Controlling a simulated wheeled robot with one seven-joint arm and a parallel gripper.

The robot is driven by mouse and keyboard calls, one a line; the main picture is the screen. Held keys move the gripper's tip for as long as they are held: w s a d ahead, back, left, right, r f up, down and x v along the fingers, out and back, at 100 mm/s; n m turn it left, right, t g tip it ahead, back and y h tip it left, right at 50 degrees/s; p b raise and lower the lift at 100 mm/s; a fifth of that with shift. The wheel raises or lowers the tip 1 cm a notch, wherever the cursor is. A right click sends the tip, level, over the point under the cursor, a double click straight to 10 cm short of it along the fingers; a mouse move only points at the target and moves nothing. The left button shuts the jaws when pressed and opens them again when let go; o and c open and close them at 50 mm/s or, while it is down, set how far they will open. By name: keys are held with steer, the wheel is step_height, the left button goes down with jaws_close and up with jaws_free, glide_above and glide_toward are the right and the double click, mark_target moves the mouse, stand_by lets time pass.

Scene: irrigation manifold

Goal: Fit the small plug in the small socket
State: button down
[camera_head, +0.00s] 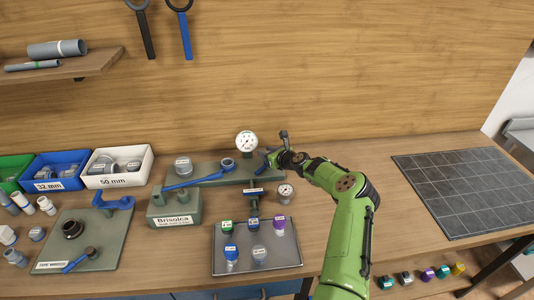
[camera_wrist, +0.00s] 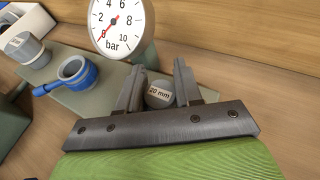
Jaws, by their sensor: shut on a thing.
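My gripper (camera_head: 278,152) is over the right end of the green manifold block (camera_head: 208,178). In the wrist view its two fingers (camera_wrist: 158,88) are closed on the sides of a small grey plug (camera_wrist: 159,95) labelled "20 mm". The small socket cannot be made out; the plug and fingers cover the area below, so I cannot tell whether the plug is in it. A bit of blue (camera_head: 266,163) shows beside the gripper in the head view. A larger open socket with a blue collar (camera_wrist: 77,72) is to the left, and a larger grey capped fitting (camera_wrist: 24,48) is beyond it.
A pressure gauge (camera_head: 246,141) stands close behind my gripper. A smaller gauge (camera_head: 285,192) and a grey tray (camera_head: 287,258) with several coloured fittings are in front. Labelled bins (camera_head: 118,180) stand at the left. A dark gridded mat (camera_head: 465,190) lies bare at the right.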

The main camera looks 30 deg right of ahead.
steer(key=shift+f, duration=0.15)
steer(key=c, duration=0.7)
jaws_free()
steer(key=shift+o, duration=0.6)
steer(key=shift+o, duration=1.1)
steer(key=shift+r+p, duration=2.65)
steer(key=shift+r, duration=0.95)
